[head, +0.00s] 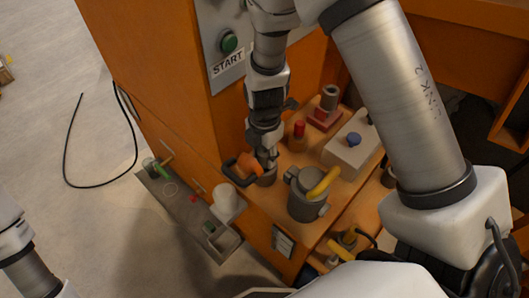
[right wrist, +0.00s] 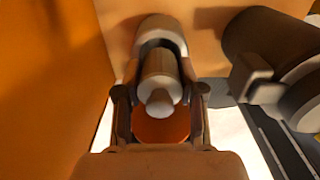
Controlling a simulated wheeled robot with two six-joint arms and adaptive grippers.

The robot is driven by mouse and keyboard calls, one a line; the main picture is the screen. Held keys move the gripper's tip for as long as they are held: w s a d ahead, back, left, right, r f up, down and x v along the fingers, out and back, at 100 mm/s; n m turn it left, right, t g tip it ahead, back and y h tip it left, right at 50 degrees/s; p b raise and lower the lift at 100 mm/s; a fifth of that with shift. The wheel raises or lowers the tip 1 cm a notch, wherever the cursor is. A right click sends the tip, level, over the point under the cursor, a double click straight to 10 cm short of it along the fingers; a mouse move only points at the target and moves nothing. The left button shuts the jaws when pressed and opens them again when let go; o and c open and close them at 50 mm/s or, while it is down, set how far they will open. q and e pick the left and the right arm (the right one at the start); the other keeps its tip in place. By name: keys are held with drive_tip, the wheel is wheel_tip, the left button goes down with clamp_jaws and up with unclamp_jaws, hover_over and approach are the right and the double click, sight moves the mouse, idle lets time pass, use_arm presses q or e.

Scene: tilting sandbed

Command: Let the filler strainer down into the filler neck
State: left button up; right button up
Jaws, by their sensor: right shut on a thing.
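My right gripper (head: 267,155) reaches down from the top in the head view, over the dark filler neck (head: 266,178) at the left edge of the orange deck. In the right wrist view my right gripper (right wrist: 159,108) is shut on the filler strainer (right wrist: 158,75), a pale cylinder with a rounded knob. The strainer's far end lies in line with the neck's pale rim (right wrist: 162,28) and dark opening; I cannot tell how deep it sits. An orange cap (head: 250,161) stands beside the neck. My left gripper is out of view.
A grey can with a yellow handle (head: 307,195) stands close right of the neck. A red-topped post (head: 298,134) and a pale box with a blue knob (head: 350,146) stand behind. The orange cabinet wall (head: 150,75) is close on the left.

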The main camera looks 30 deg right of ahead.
idle(0.8)
drive_tip(key=shift+f+b, duration=1.05)
drive_tip(key=shift+b, duration=0.1)
drive_tip(key=o, duration=1.2)
wheel_tip(320, 180, up, 12)
drive_tip(key=shift+r, duration=0.1)
